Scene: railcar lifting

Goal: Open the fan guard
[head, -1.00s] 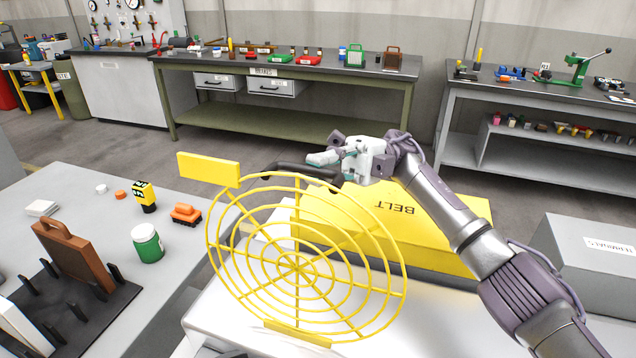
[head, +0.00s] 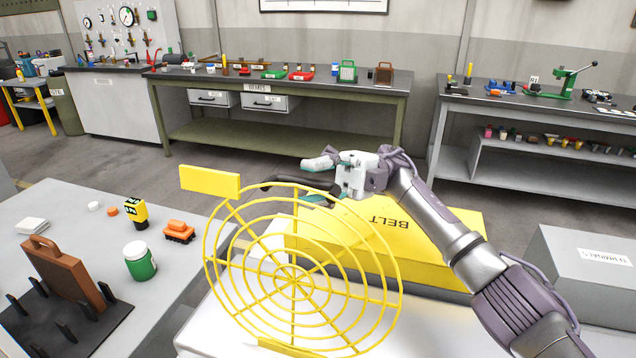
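The fan guard (head: 292,281) is a round yellow wire grille of rings and spokes. It stands up, leaning, above a white surface (head: 225,325). A flat yellow tab (head: 210,181) is at its upper left. A dark bar-shaped handle (head: 277,184) shows at its top rim. My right gripper (head: 317,181) is at the guard's top, its teal-tipped fingers apart and pointing left. The handle lies between the fingers in the picture; I cannot tell whether they touch it. My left gripper is out of view.
A yellow box marked BELT (head: 385,235) stands behind the guard. A grey box (head: 590,265) is at right. Workbenches line the back wall.

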